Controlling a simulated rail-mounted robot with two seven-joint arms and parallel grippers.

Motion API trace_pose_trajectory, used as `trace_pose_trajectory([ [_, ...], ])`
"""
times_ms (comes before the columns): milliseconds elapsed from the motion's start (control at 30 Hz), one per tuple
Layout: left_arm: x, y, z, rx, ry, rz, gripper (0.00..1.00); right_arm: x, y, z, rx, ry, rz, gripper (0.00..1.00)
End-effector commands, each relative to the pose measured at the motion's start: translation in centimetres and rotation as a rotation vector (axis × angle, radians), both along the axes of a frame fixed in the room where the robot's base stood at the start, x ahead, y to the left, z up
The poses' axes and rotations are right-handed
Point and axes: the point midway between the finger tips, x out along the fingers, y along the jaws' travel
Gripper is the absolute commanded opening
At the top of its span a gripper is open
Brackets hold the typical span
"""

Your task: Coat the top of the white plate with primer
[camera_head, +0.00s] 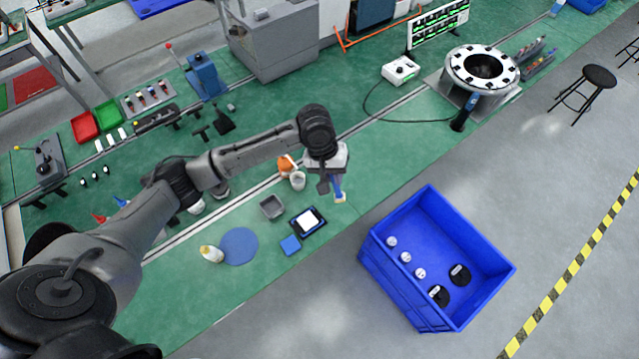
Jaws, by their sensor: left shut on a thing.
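The white plate (308,221) lies flat in a black holder with a blue edge on the green bench. Its top looks plain white; I cannot tell whether any coat is on it. My left gripper (331,186) is shut on a blue brush (337,188) with a pale tip pointing down. The brush is up and to the right of the plate, apart from it in the picture. A whitish cup (298,181) stands left of the gripper, beside an orange item (285,165) partly behind it. Which container holds primer cannot be told. My right gripper is not in view.
A grey square tray (272,207), a blue square block (291,245), a round blue mat (240,246) and a white bottle (211,254) sit near the plate. A large blue crate (482,298) stands beyond the bench edge at the right. Bench right of the brush is clear.

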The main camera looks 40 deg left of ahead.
Motion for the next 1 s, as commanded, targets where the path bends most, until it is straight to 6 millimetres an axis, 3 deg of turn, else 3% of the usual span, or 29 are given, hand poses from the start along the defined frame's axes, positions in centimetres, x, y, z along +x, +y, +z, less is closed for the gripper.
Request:
trace_pose_trajectory([
  [33,0.7,0.9,-2.5,0.038,0.011,0.044,0.0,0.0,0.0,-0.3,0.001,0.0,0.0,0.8],
  [200,2.0,3.9,-9.2,0.154,0.033,0.15,0.0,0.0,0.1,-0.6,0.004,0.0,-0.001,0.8],
  [400,2.1,6.7,-14.3,0.242,0.054,0.206,0.0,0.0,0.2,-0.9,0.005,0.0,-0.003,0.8],
  [733,1.9,8.1,-17.1,0.283,0.063,0.223,0.0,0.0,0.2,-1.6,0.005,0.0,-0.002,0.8],
  [1000,1.9,8.1,-19.1,0.283,0.063,0.222,0.0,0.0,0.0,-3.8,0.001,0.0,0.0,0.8],
])
